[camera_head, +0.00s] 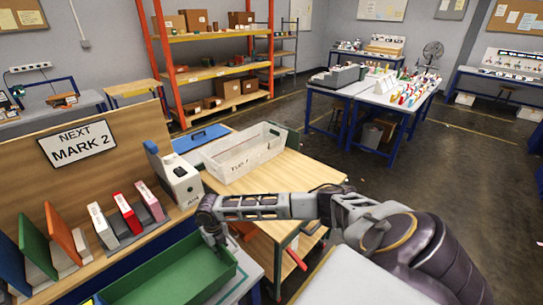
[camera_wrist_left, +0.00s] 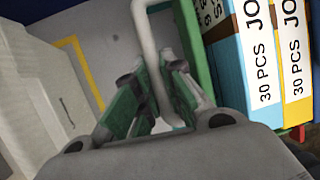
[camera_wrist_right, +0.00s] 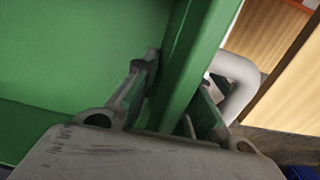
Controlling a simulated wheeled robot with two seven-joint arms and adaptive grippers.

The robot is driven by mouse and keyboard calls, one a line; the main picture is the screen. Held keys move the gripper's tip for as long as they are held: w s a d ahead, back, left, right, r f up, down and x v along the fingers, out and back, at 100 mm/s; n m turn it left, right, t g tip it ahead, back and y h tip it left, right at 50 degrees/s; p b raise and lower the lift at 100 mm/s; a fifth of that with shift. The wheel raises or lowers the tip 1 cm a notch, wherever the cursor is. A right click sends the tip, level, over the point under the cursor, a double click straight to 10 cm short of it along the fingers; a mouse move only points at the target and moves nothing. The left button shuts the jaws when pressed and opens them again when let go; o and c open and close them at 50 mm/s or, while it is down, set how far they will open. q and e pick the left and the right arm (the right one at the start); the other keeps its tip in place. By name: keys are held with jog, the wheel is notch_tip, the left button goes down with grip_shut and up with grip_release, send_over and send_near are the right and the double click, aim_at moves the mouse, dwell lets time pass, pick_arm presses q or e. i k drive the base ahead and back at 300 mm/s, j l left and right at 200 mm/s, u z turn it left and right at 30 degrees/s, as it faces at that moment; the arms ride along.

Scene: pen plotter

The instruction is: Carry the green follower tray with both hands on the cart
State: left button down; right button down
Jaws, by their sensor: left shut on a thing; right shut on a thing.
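The green follower tray (camera_head: 185,272) is at the bottom of the head view, cut off by the frame edge; the part of its inside that shows is empty. My right gripper (camera_head: 216,240) is at its right end. In the right wrist view the right gripper (camera_wrist_right: 178,85) is shut with the tray's green wall (camera_wrist_right: 185,60) between its fingers, beside a pale bent handle (camera_wrist_right: 238,80). In the left wrist view my left gripper (camera_wrist_left: 158,75) is shut around a similar pale handle (camera_wrist_left: 150,45), next to a green edge (camera_wrist_left: 195,55). My left gripper is outside the head view.
A bench at left holds bookend-like coloured pieces and a grey device (camera_head: 180,182). A wooden-topped table (camera_head: 290,180) with a clear bin (camera_head: 240,155) stands beyond the tray. Labelled boxes (camera_wrist_left: 235,60) are close to my left gripper. Open floor (camera_head: 450,170) lies to the right.

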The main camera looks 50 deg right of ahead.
aim_at(297, 189)
jog(key=l+u, duration=0.1)
jog(key=l, duration=3.95)
